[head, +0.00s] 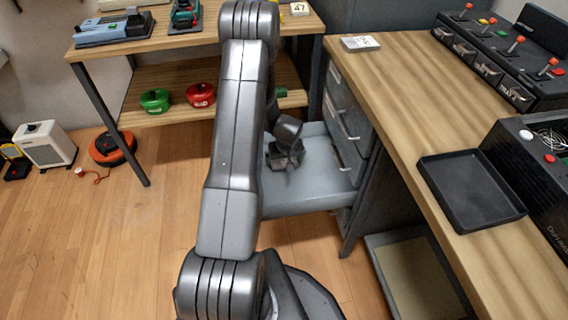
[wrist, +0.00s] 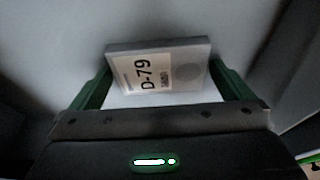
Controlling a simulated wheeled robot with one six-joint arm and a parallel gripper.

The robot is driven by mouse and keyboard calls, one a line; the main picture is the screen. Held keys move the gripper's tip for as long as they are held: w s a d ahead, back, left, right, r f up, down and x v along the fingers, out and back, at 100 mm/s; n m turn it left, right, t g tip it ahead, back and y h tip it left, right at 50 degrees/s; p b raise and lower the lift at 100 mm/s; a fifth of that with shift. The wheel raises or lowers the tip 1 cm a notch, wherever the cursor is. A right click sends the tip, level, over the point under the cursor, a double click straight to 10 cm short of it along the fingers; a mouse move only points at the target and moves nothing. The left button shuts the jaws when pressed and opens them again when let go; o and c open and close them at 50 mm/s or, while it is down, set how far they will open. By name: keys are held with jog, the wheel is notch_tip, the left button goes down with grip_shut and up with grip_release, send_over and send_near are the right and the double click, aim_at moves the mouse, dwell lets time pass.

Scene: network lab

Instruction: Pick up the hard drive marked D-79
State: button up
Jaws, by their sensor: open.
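The hard drive marked D-79 (wrist: 187,68) lies flat in a pale grey open drawer, its white label facing up in the wrist view. My gripper (wrist: 160,85) is open, with one green finger on each side of the drive. The drive sits between the fingers, and I cannot tell whether either finger touches it. In the head view my gripper (head: 286,158) reaches down into the open drawer (head: 325,183). The drive is hidden there behind my gripper and arm.
The drawer belongs to a cabinet (head: 343,112) under the right workbench (head: 400,75). A wooden shelf unit (head: 150,110) with red and green round items stands at the left.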

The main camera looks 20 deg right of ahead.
jog(key=c, duration=0.8)
